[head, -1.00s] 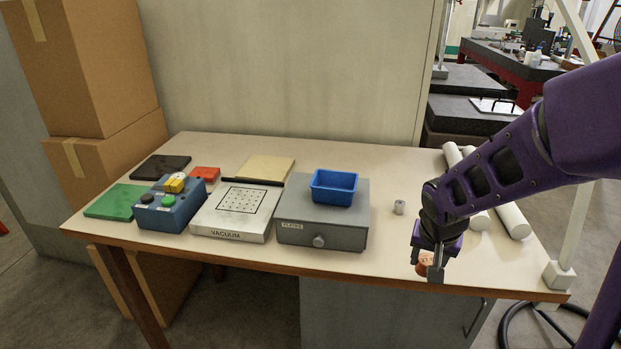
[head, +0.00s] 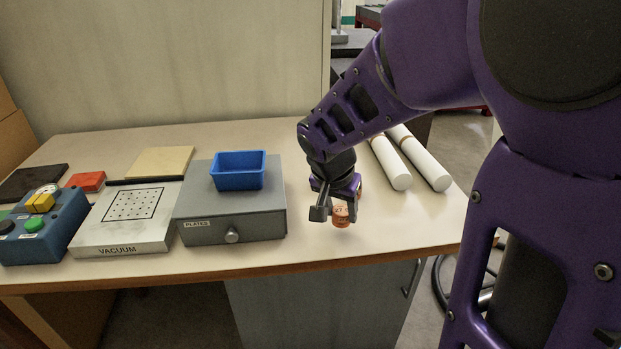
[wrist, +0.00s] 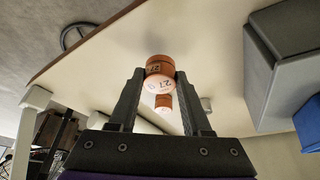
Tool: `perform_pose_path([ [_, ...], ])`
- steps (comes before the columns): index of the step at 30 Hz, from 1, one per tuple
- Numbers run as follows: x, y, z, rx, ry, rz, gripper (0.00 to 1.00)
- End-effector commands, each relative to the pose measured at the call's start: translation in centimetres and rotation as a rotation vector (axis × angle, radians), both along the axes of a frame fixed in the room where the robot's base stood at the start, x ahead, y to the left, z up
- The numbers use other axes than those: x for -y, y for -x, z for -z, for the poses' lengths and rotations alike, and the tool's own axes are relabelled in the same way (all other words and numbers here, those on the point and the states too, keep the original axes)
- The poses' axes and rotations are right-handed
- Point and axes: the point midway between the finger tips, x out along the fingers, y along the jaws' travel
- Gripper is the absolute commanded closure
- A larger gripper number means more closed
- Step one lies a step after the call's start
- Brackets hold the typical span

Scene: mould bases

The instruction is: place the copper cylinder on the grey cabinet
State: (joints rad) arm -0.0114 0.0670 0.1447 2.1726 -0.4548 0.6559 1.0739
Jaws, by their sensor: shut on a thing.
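The copper cylinder (head: 341,214), marked 27, is between the fingertips of my gripper (head: 336,208) over the right part of the table. In the wrist view, the cylinder (wrist: 159,66) sits between the two finger ends, and my gripper (wrist: 159,80) is shut on it. Whether it touches the table is hard to tell. The grey cabinet (head: 262,221), a low box with a drawer knob and a PLATES label, stands left of my gripper. It also shows at the right of the wrist view (wrist: 268,80).
A blue bin (head: 238,178) occupies part of the cabinet's top. A vacuum plate (head: 98,234) and a blue button box (head: 42,240) stand further left. White rolls (head: 415,160) lie behind my gripper. A smaller copper-coloured piece (wrist: 163,102) shows beyond the held cylinder.

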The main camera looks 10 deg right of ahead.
Motion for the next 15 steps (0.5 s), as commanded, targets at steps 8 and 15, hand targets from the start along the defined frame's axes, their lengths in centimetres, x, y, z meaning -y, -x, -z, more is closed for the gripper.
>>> perform_pose_path([
  [8,0.0,0.0,3.1,0.001,0.001,-0.001,1.00],
  [15,0.0,0.0,3.0,0.001,0.001,-0.001,1.00],
])
